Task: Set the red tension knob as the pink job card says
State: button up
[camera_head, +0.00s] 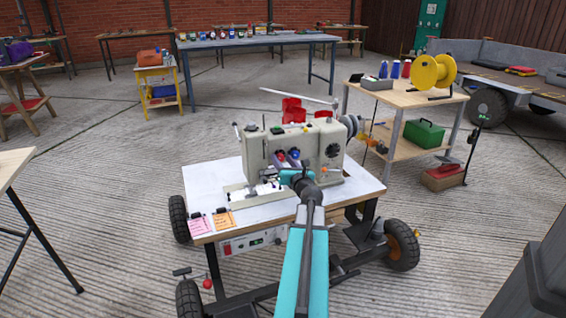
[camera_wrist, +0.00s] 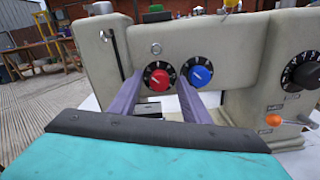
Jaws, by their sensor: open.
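The sewing machine (camera_head: 310,145) stands on a wheeled table. The red tension knob (camera_wrist: 158,80) sits on a black dial with white marks on the machine's face; its exact setting is too small to read. The blue knob (camera_wrist: 200,75) is on a similar dial just right of it. My gripper (camera_wrist: 160,84) is open, its two fingers on either side of the red knob in the wrist view. I cannot tell whether they touch it. The pink job card (camera_head: 200,224) lies at the table's front left corner; its writing is not legible.
An orange card (camera_head: 223,219) lies right of the pink one. The machine's black dial (camera_wrist: 302,71) and an orange-tipped lever (camera_wrist: 275,119) are to the right. A wooden bench with a yellow reel (camera_head: 432,72) stands behind right. Concrete floor around the table is mostly clear.

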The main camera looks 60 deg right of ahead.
dwell(0.3)
jog(key=c, duration=1)
jog(key=shift+c, duration=0.2)
